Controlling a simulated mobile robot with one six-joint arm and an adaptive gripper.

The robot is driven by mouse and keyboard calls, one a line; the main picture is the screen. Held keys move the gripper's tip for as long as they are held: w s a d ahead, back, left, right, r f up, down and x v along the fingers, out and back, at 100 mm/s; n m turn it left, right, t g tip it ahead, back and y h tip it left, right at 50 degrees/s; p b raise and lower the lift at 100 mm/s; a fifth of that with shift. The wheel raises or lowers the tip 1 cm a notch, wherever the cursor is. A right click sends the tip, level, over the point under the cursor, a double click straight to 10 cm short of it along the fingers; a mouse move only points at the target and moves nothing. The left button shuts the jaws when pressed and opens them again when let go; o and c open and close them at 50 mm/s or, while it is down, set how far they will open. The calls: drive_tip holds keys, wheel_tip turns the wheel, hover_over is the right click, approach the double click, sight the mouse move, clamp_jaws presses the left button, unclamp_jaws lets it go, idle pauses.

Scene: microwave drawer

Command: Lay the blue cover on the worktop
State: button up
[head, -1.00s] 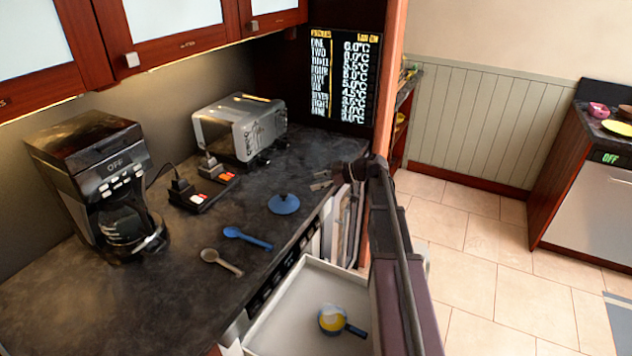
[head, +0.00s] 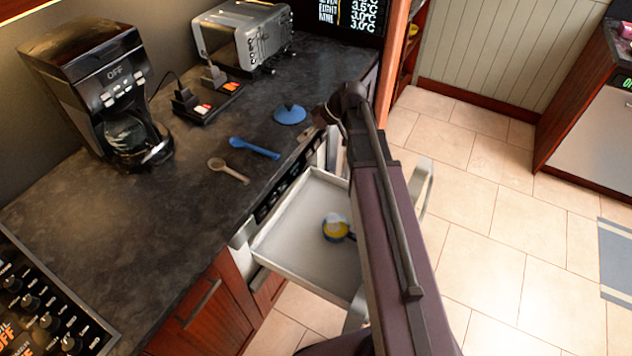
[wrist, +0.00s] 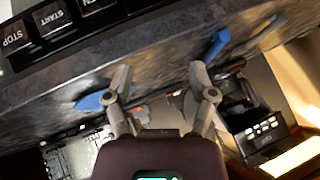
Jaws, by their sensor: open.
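The blue cover (head: 290,115) is a small round disc with a raised knob. It lies on the dark worktop (head: 120,210) near the front edge, past the spoons. My gripper (head: 307,136) is open and empty, just to the near right of the cover, close to the worktop edge. In the wrist view my two fingers (wrist: 158,84) are spread with nothing between them. The cover (wrist: 90,101) shows there beside and partly behind the left finger. The fingers look apart from the cover, though the exact gap is hard to tell.
A blue spoon (head: 255,148) and a tan spoon (head: 228,170) lie nearby. An open drawer (head: 290,250) below the edge holds a yellow and blue cup (head: 336,230). A coffee maker (head: 95,90), toaster (head: 245,38) and power strip (head: 207,98) stand behind.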

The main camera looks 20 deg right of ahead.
drive_tip(key=s+a+f+m+g+h, duration=0.1)
drive_tip(key=s+f+m+h, duration=0.1)
drive_tip(key=s, duration=0.5)
drive_tip(key=s+f+m+g+h, duration=0.1)
drive_tip(key=s+f+m+h, duration=0.1)
drive_tip(key=s+m+h, duration=0.3)
drive_tip(key=s, duration=0.3)
drive_tip(key=shift+s+a+f+m+h, duration=0.2)
drive_tip(key=shift+a+m+h, duration=0.1)
drive_tip(key=shift+a+m, duration=0.1)
drive_tip(key=shift+d, duration=0.1)
idle(0.3)
